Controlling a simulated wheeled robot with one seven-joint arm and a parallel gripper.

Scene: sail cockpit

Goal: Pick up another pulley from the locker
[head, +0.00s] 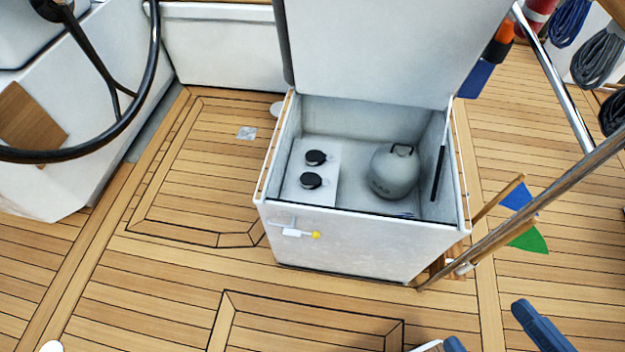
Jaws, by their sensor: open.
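The locker (360,240) is a white box in the middle of the head view, with its lid (375,50) raised. Inside at the left, two round black pieces that look like pulleys sit on a pale raised block (328,190). One pulley (316,157) is farther back and the other pulley (311,181) is nearer the front wall. My gripper (488,323) shows at the bottom right as two blue fingers spread apart. It is open, with nothing visible between the fingers, in front and to the right of the locker. Its lower part is cut off by the frame.
A grey gas bottle (392,175) stands in the locker's right half. A dark strut (439,172) runs along the right inner wall. A metal rail (540,207) slants between the locker and the right side. A steering wheel (137,100) is at upper left. The teak deck (150,290) at left is clear.

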